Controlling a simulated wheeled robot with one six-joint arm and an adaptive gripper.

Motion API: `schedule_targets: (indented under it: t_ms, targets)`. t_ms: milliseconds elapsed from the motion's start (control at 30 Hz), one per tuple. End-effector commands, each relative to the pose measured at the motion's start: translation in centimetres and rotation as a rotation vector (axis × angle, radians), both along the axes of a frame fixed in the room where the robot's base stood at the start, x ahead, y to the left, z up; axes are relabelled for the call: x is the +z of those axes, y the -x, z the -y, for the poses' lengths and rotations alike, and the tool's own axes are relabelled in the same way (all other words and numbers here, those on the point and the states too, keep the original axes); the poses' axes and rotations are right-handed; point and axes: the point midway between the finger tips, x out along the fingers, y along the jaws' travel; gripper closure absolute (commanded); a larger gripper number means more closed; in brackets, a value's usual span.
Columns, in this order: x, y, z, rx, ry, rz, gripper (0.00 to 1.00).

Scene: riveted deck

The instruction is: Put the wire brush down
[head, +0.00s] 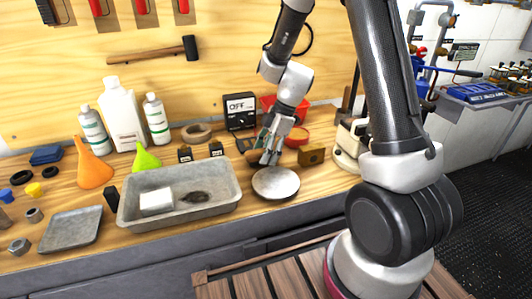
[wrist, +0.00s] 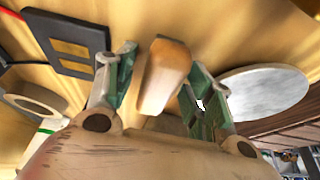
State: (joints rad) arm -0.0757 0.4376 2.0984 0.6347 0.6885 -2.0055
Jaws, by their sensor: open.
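The wire brush (wrist: 165,75) shows in the wrist view as a tapered wooden piece between the two green-padded fingers of my gripper (wrist: 155,85). A gap shows between it and the left finger; it lies close to the right finger. Its bristles cannot be made out. In the head view my gripper (head: 266,157) points down low over the wooden bench (head: 225,158), just behind the round pale plate (head: 276,183). There the fingers mostly hide the brush, and a brown bit (head: 244,145) shows at their left. My gripper is open around the brush.
A black OFF box (head: 239,111) and a tape roll (head: 196,133) stand behind and left. A grey bin (head: 135,216) holding a white block is left of the plate. A wooden block (head: 311,154) stands close right, with a red bin (head: 268,103) behind.

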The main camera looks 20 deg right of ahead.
Motion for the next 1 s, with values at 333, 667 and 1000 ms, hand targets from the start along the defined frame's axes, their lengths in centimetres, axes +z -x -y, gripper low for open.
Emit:
schedule_targets:
  t_ms: [333, 667, 1000]
  targets:
    - [6.4, -0.2, 2.6, -0.002, 0.0, 0.007, 0.47]
    - [10.8, -0.1, 4.4, -0.001, 0.0, 0.002, 0.47]
    - [15.3, 3.4, 5.9, -0.222, 0.054, -0.023, 0.47]
